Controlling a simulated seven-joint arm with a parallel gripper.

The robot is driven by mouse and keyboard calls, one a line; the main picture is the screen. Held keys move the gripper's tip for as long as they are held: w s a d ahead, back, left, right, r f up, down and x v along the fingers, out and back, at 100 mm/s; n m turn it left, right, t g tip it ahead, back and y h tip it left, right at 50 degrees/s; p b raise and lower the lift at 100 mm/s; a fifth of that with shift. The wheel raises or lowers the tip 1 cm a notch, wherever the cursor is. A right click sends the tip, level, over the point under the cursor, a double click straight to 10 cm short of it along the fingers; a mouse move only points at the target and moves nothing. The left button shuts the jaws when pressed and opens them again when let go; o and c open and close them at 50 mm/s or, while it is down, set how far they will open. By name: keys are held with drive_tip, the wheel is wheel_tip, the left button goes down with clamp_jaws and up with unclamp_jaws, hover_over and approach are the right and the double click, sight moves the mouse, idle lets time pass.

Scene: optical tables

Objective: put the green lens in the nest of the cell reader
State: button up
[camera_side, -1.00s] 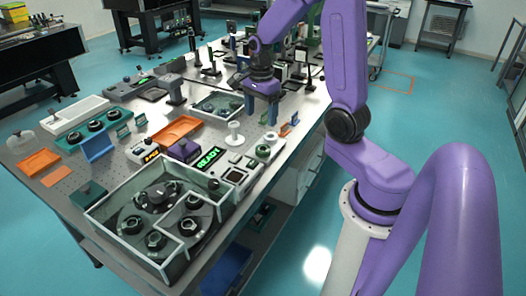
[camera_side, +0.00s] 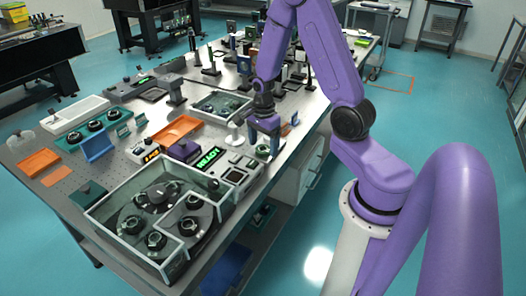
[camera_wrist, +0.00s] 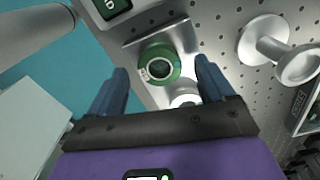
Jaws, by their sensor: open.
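The green lens (camera_wrist: 160,63), a green ring around a dark round centre, sits on a small metal stand (camera_wrist: 183,36) in the wrist view. My gripper (camera_wrist: 160,66) is open, with one blue finger to each side of the lens in the picture; I see no contact. In the side view my gripper (camera_side: 264,147) points down near the table's right edge, and its fingers mostly hide the lens. A unit with a green READY display (camera_side: 208,158) stands to its left, with a pale panel (camera_side: 238,175) beside it. I cannot tell the nest clearly.
A white spool-shaped post (camera_wrist: 268,42) stands right of the lens; it also shows in the side view (camera_side: 234,132). A glass-walled box of round holders (camera_side: 160,215) fills the table's front. An orange tray (camera_side: 176,130) lies behind the display. Free floor lies beyond the table edge.

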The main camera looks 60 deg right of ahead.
drive_tip(key=shift+f, duration=0.5)
drive_tip(key=shift+c, duration=0.3)
drive_tip(key=c, duration=1.2)
drive_tip(key=shift+r, duration=0.1)
